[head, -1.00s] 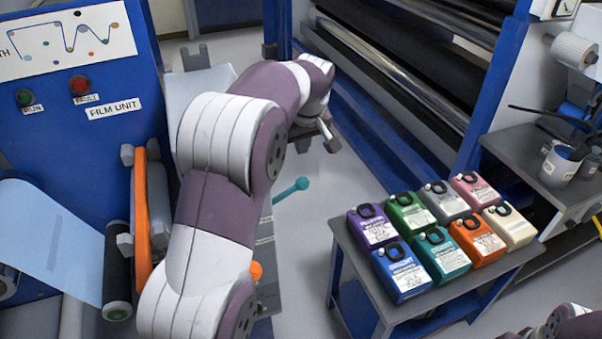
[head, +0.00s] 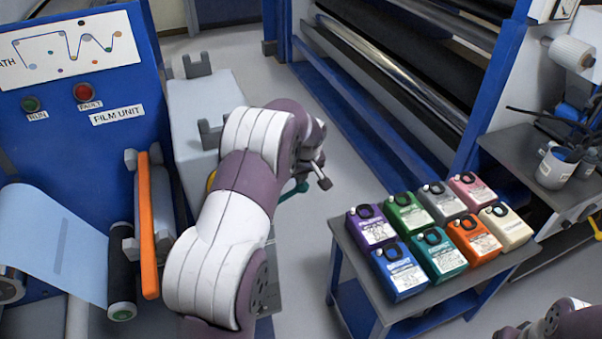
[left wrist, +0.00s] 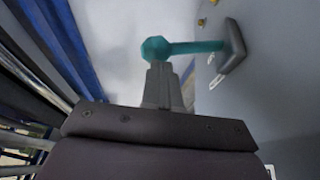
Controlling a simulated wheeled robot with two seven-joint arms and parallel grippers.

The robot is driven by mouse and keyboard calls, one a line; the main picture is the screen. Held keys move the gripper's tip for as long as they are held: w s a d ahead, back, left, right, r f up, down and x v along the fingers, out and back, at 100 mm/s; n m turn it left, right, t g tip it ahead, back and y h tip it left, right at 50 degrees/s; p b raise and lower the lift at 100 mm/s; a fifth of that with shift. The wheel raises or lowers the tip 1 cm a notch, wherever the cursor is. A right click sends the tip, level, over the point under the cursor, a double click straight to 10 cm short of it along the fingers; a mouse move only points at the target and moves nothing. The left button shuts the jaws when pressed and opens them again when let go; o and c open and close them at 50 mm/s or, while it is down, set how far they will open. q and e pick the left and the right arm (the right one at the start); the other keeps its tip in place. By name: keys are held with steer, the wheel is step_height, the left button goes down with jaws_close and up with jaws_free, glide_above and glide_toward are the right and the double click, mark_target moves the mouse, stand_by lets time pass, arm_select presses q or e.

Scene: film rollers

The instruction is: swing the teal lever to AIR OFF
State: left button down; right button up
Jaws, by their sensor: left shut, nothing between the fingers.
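The teal lever (head: 291,193) shows in the head view just behind and below my left gripper (head: 321,178), partly hidden by the arm. In the left wrist view the lever (left wrist: 195,47) runs from a grey bracket at the right to a round teal knob at its left end. My left gripper (left wrist: 160,75) is shut and empty, with its fingertips right at the knob's lower edge. I cannot tell whether they touch it. The AIR OFF marking cannot be read. My right gripper is out of view; only part of my right arm shows at the bottom right.
A small table (head: 350,240) carries several coloured jugs to the right of the left gripper. The blue film unit (head: 70,150) with an orange bar (head: 149,225) stands at the left. Grey floor (head: 305,255) is open between the lever and the table.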

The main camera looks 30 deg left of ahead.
mark_target(307, 185)
arm_select(q)
steer(key=shift+w+f, duration=0.15)
steer(key=shift+f, duration=0.35)
steer(key=shift+f, duration=0.1)
steer(key=shift+w+d+f+b, duration=0.35)
steer(key=shift+f+b, duration=0.3)
steer(key=shift+b, duration=0.2)
steer(key=shift+w+d+f+b, duration=0.3)
steer(key=shift+f+b, duration=0.3)
steer(key=shift+b, duration=0.2)
step_height(307, 185, down, 9)
steer(key=w+d+b, duration=0.1)
steer(key=b, duration=0.8)
steer(key=shift+w+d+f, duration=0.15)
steer(key=shift+w, duration=0.25)
